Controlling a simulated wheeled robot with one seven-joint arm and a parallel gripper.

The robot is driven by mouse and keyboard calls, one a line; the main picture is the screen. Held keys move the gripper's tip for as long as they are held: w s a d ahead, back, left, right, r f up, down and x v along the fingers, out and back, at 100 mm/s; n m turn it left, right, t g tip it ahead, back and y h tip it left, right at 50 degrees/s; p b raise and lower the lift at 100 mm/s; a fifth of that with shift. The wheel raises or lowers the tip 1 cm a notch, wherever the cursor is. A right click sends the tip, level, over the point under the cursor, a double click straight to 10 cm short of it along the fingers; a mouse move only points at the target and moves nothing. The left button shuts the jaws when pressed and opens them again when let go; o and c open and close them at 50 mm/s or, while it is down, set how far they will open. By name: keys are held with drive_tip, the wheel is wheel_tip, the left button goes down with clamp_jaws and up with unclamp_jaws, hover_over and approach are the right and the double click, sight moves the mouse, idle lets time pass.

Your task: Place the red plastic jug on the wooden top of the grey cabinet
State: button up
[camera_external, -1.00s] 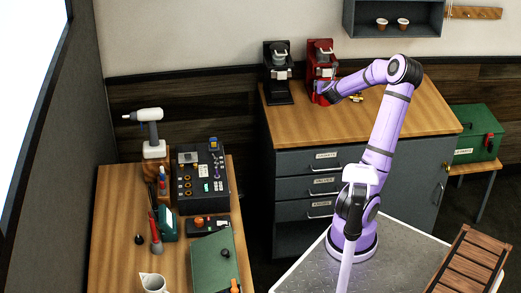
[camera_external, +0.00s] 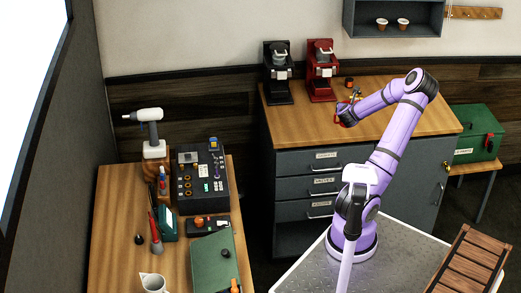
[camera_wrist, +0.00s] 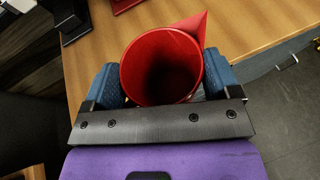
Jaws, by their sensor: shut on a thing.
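My gripper (camera_wrist: 161,80) is shut on the red plastic jug (camera_wrist: 160,65), with a blue finger on either side of it. The jug's open mouth and its pointed spout show in the wrist view, and it looks empty. In the outside view a small part of the jug (camera_external: 344,117) shows at the end of my arm, over the front part of the wooden top (camera_external: 300,122) of the grey cabinet (camera_external: 293,187). The wooden top also lies behind the jug in the wrist view (camera_wrist: 245,22). I cannot tell whether the jug touches the wood.
A black brewer (camera_external: 278,75) and a red brewer (camera_external: 321,72) stand at the back left of the wooden top. A small dark and red item (camera_external: 349,82) is right of the red brewer. The right part of the top and its front left part are clear.

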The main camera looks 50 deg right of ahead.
wheel_tip(320, 180, down, 5)
drive_tip(key=shift+w+r, duration=0.1)
drive_tip(key=shift+r, duration=0.05)
drive_tip(key=shift+w+d+f, duration=0.85)
drive_tip(key=shift+w+d, duration=0.95)
drive_tip(key=shift+d, duration=0.15)
drive_tip(key=shift+w+d+f, duration=0.85)
drive_tip(key=shift+w+d, duration=0.95)
drive_tip(key=shift+d, duration=0.15)
drive_tip(key=shift+w+d+f, duration=0.85)
drive_tip(key=shift+w+d, duration=0.95)
drive_tip(key=shift+d, duration=0.15)
drive_tip(key=o, duration=1.1)
drive_tip(key=shift+f, duration=0.15)
